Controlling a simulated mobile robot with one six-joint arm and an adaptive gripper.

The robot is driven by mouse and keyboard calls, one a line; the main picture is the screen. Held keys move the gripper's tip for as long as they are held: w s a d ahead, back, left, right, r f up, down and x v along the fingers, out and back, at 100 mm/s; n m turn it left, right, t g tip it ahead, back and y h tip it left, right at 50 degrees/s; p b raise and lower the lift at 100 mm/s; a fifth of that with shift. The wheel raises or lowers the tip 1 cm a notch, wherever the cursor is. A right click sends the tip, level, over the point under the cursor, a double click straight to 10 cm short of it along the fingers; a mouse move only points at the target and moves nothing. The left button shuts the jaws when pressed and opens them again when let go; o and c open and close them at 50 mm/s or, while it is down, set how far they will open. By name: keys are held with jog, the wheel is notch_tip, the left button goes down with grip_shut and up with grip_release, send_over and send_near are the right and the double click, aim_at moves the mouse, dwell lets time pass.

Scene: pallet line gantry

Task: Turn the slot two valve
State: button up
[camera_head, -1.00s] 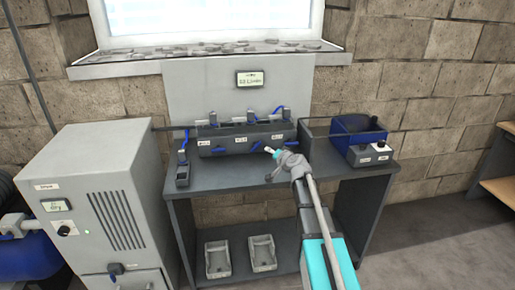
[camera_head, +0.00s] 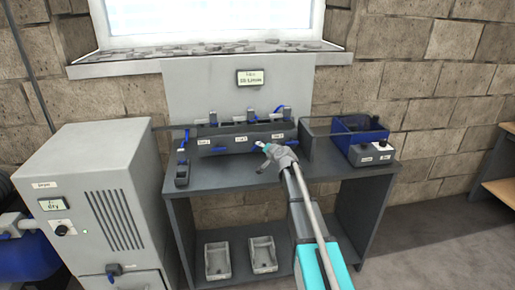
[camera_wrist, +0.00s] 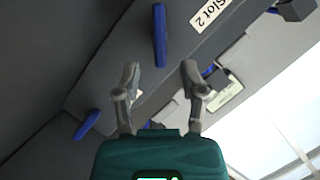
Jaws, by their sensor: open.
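The slot two valve shows as a blue lever (camera_wrist: 160,35) beside the "Slot 2" label (camera_wrist: 209,13) in the wrist view. The lever stands nearly upright in that picture, just beyond my fingertips and roughly centred between them. My gripper (camera_wrist: 160,72) is open and empty, with a visible gap to the lever. In the head view my gripper (camera_head: 262,148) is in front of the dark slot block (camera_head: 225,142) on the bench and hides part of its front. The labels there are too small to read surely.
Another blue lever (camera_wrist: 86,124) shows at lower left in the wrist view. In the head view a blue bin (camera_head: 357,133) and a switch box (camera_head: 372,154) stand right of the block. A grey cabinet (camera_head: 95,185) stands at left. Two trays lie on the lower shelf.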

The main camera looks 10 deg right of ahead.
aim_at(256, 146)
jog(key=shift+b+x, duration=0.55)
jog(key=shift+x, duration=2.05)
grip_shut()
